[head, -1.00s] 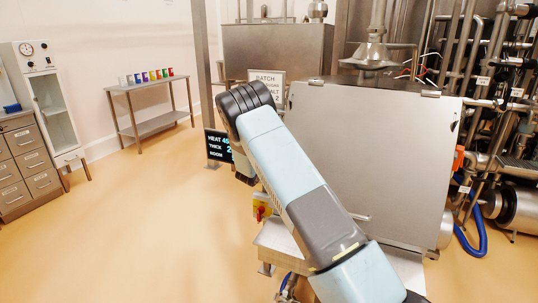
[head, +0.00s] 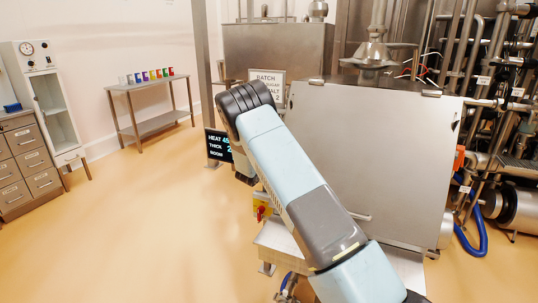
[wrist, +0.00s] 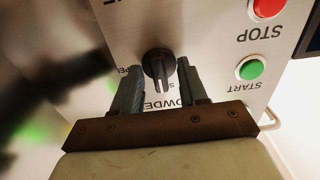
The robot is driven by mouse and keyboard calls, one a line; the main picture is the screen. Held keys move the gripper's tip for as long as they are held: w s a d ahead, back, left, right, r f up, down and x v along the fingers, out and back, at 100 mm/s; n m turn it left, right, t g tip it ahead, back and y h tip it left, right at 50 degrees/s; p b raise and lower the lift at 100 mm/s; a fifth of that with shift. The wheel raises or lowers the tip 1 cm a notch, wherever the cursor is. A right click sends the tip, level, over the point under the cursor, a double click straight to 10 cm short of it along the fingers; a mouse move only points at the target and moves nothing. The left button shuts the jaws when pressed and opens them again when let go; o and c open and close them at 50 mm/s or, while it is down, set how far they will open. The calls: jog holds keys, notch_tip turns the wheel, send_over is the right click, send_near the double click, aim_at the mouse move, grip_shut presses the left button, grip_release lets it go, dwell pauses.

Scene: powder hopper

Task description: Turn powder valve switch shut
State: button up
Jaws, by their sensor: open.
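The powder valve switch (wrist: 158,64) is a round black knob with a raised grip bar on a brushed metal panel in the wrist view. Upside-down lettering beside it is partly covered; part of "POWDER" shows below the knob, with "OPE" to its left and an "S" to its right. The bar lies roughly upright in the picture. My gripper (wrist: 161,68) is open, with one grey finger on each side of the knob. I cannot tell whether either finger touches it. In the head view my arm hides the gripper and the switch.
A red STOP button (wrist: 265,8) and a green START button (wrist: 251,68) sit on the same panel, right of my fingers. The large metal hopper cabinet (head: 375,165) stands close right of my arm. Open floor (head: 120,220) lies left.

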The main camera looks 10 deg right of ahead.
jog(key=v, duration=1.3)
jog(key=shift+s+a, duration=0.25)
jog(key=s+d+r+n+g+y, duration=0.1)
jog(key=s+r+y, duration=0.2)
jog(key=r+y, duration=0.75)
jog(key=s+r+n+g+y, duration=0.1)
jog(key=s+r+n+g, duration=0.15)
jog(key=s+r, duration=1.1)
jog(key=s+d+r+n+g, duration=0.1)
jog(key=s+d+g, duration=0.1)
jog(key=s, duration=1.6)
jog(key=s+d+r+n+g, duration=0.1)
jog(key=s+d, duration=0.4)
jog(key=s, duration=1.2)
jog(key=shift+s+n+g+h, duration=0.45)
jog(key=shift+n+g, duration=0.3)
jog(key=shift+g, duration=0.5)
